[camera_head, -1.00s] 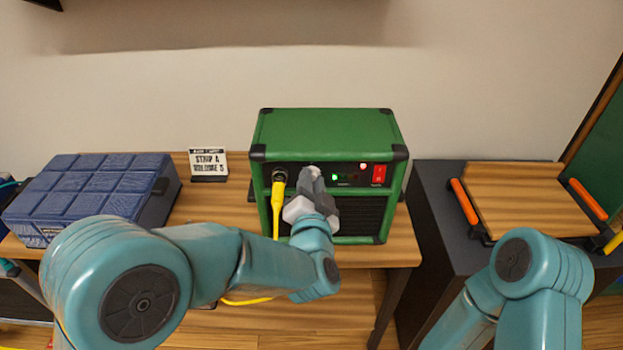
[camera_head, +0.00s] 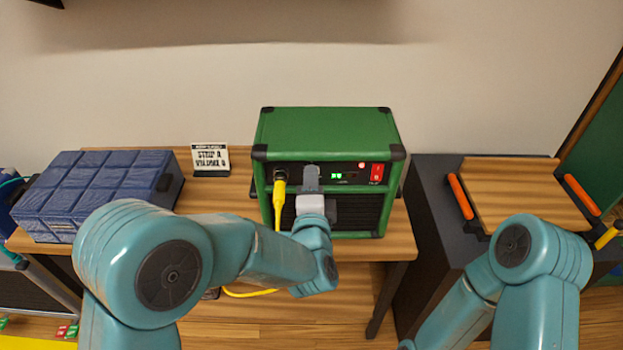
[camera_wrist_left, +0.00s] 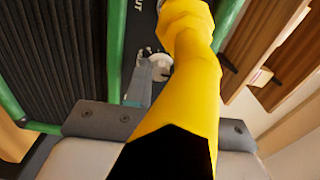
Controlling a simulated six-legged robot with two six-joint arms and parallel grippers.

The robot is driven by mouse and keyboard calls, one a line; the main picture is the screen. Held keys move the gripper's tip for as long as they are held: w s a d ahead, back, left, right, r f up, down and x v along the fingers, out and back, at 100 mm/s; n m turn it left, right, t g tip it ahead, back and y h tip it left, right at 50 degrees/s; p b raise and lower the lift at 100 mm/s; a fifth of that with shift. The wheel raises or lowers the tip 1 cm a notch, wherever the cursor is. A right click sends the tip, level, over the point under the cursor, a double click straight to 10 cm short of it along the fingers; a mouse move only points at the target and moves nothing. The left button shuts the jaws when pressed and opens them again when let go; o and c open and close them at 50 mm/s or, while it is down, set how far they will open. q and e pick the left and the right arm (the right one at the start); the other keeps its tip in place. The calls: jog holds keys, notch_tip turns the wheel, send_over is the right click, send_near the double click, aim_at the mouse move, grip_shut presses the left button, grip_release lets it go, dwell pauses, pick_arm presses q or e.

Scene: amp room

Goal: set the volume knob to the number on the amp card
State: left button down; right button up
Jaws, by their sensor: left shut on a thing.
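The green amp (camera_head: 330,128) stands on the wooden table. Its black front panel has a small green lit display (camera_head: 337,175), too small to read, and a red switch (camera_head: 377,173). The amp card (camera_head: 210,158) stands behind and left of the amp; its text is blurred and I cannot read the number surely. My left gripper (camera_head: 311,180) is at the front panel, shut on the volume knob. The knob is hidden in the head view; in the left wrist view the pale round knob (camera_wrist_left: 160,66) shows at the fingers. My right gripper is out of view.
A yellow cable plug (camera_head: 279,193) is in the panel just left of my left gripper, and crosses close in front of the wrist camera. A blue case (camera_head: 95,190) lies on the left. A wooden board with orange handles (camera_head: 525,190) lies on the right.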

pick_arm(q)
jog(key=shift+m, duration=0.3)
dwell(0.4)
jog(key=c, duration=1.2)
grip_release()
jog(key=shift+w, duration=0.1)
jog(key=shift+c, duration=0.2)
jog(key=shift+s, duration=0.2)
